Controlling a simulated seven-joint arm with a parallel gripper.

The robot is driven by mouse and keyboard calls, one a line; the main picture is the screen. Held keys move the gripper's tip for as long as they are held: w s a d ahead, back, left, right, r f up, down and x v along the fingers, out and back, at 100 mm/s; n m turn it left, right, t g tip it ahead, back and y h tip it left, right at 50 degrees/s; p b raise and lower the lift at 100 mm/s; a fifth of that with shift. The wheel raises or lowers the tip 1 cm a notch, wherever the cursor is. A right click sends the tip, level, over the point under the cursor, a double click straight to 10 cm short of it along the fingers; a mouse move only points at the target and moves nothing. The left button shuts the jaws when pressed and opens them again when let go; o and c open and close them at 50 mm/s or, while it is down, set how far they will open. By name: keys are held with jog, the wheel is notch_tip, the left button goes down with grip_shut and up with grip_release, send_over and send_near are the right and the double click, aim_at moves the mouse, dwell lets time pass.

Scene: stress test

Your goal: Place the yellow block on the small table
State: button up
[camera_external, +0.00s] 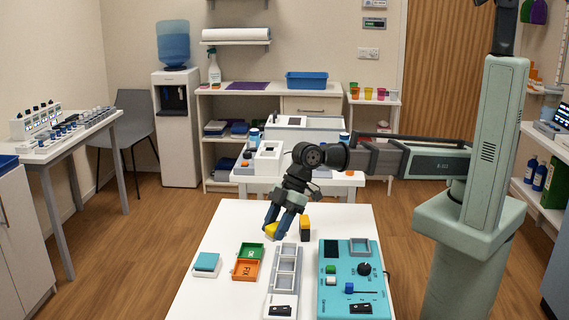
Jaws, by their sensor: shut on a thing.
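My gripper (277,220) points down over the white table (213,244) in front of me. I cannot tell whether the block touches the table top. A dark block with a yellow top (305,229) stands just right of the gripper. Behind the arm is a smaller white table (338,190) with devices on it. I cannot tell for certain which table is the small one.
On the front table are green (250,250) and orange (246,269) trays, a grey compartment strip (285,272), a teal control box (352,280) and a teal-topped switch (207,263). The table's left far area is clear. A shelf with a blue bin (306,81) stands at the back.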

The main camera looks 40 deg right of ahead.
jog(key=w+d+r+m+t+h, duration=0.1)
jog(key=w+d+r+m+t, duration=0.2)
jog(key=w+d, duration=1.2)
jog(key=w+d+r+m+t, duration=0.1)
jog(key=w+d+r+m, duration=0.25)
jog(key=w+d, duration=1.2)
jog(key=w+d+r+m+t+h, duration=0.1)
jog(key=w+d+m+h, duration=0.3)
jog(key=d, duration=1.1)
jog(key=w+d+r+m+t+h, duration=0.1)
jog(key=w+d+m, duration=0.35)
jog(key=d, duration=0.95)
jog(key=w+d+r+m+h, duration=0.1)
jog(key=w+d+m+h, duration=0.2)
jog(key=d+m, duration=0.8)
jog(key=shift+s+a+r+n+t, duration=0.1)
jog(key=shift+n+t, duration=0.05)
jog(key=shift+n, duration=1)
jog(key=shift+a+n+t, duration=0.1)
jog(key=shift+n+t, duration=0.05)
jog(key=shift+n, duration=1)
